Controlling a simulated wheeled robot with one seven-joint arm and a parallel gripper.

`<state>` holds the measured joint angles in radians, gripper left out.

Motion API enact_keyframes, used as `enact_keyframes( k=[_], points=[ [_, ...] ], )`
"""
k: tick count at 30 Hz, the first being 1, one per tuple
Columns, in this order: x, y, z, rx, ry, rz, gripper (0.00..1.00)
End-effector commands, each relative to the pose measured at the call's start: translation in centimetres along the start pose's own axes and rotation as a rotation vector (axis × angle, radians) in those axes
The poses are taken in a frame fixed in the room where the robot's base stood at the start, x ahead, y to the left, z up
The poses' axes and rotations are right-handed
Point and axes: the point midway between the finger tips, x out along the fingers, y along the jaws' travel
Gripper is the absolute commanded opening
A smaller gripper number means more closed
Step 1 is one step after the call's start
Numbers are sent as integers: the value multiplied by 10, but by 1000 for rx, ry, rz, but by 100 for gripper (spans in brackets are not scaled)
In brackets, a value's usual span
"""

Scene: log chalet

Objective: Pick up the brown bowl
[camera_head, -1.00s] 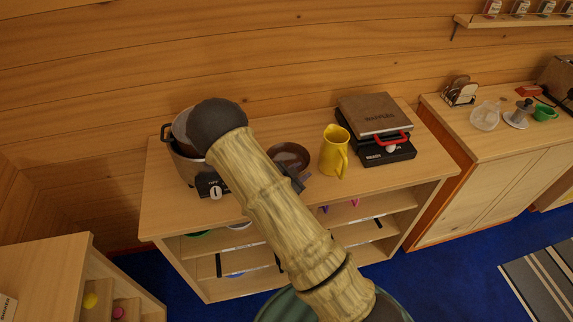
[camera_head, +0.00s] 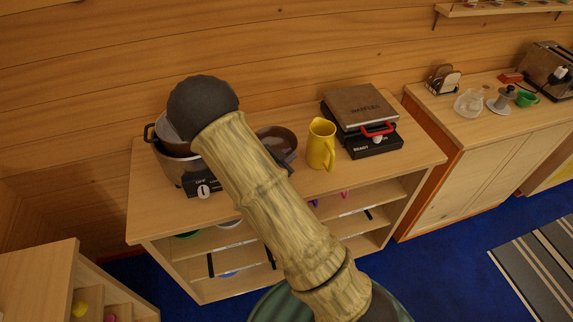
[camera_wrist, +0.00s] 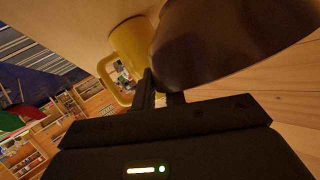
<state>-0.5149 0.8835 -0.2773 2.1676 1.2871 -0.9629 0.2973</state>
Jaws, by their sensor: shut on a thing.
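The brown bowl (camera_head: 279,139) shows in the head view above the wooden counter, partly hidden behind my arm. In the wrist view the dark brown bowl (camera_wrist: 225,40) fills the upper right, close to the camera. My gripper (camera_wrist: 163,88) is shut on the bowl's rim, with its two fingers close together at the edge. In the head view the gripper (camera_head: 288,166) is mostly hidden by my arm. The bowl looks slightly tilted in the head view. I cannot tell how far it is above the counter.
A yellow pitcher (camera_head: 320,146) stands just right of the bowl. A waffle maker (camera_head: 362,120) is further right. A pot on a slow cooker base (camera_head: 180,168) is to the left, behind my arm. The counter (camera_head: 300,187) is bare along its front edge.

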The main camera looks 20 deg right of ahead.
Motion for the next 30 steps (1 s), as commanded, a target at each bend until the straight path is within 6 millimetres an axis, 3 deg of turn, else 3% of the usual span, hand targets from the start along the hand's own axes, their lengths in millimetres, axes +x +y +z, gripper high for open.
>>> enact_keyframes(
  k=[3,10,30],
  points=[
    [-7,-7,-18,8,2,-2,0],
    [-16,-14,-40,4,2,0,0],
    [-18,-16,-44,2,2,0,0]
  ],
)
